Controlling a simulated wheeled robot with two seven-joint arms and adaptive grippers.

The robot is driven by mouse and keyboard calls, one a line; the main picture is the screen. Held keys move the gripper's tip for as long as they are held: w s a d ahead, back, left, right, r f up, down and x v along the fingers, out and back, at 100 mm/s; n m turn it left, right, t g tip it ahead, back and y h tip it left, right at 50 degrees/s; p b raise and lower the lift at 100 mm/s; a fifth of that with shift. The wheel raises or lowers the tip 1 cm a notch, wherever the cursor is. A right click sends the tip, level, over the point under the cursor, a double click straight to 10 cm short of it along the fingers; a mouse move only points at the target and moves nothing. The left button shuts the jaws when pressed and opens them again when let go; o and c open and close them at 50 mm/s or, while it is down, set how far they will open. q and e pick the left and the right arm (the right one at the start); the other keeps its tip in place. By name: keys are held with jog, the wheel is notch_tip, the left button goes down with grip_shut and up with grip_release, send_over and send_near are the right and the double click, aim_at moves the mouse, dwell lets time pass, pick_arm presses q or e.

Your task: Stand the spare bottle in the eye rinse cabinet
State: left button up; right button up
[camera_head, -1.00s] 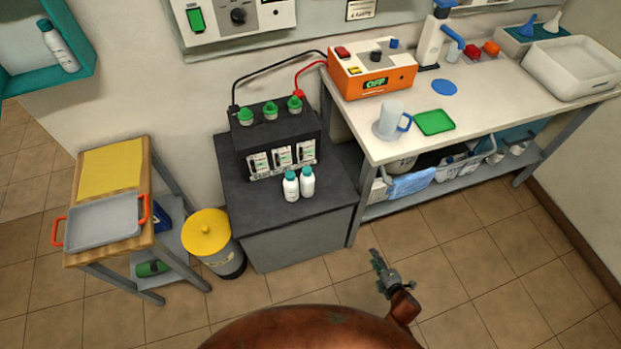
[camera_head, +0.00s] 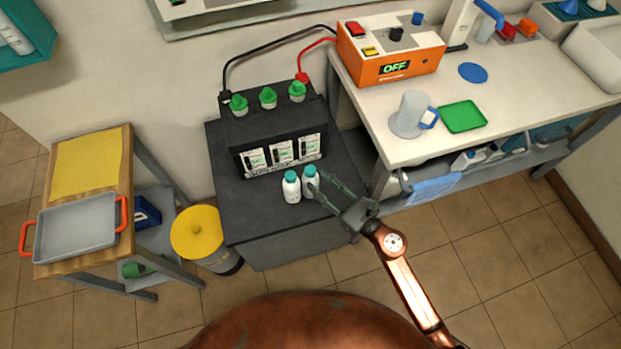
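Two white bottles with teal caps stand upright side by side on the dark stand (camera_head: 240,222), in front of the black battery. They are the left bottle (camera_head: 291,188) and the right bottle (camera_head: 308,178). My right gripper (camera_head: 319,181) reaches in from the lower right, its fingers spread, with the tips close beside the right bottle. One fingertip overlaps that bottle in the picture; I cannot tell whether it touches. The teal cabinet (camera_head: 40,50) is cut off at the top left, with a white bottle (camera_head: 14,38) inside. My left gripper is out of view.
The black battery (camera_head: 230,133) with green caps and cables stands behind the bottles. A yellow-lidded bin (camera_head: 197,232) and a wooden cart (camera_head: 124,160) with a grey tray (camera_head: 76,239) are at left. The white workbench (camera_head: 400,149) with an orange charger (camera_head: 365,72) is at right.

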aim_at(314, 176)
jog(key=x, duration=0.5)
jog(key=shift+w+r, duration=0.1)
jog(key=shift+w, duration=0.15)
grip_shut()
dwell(0.4)
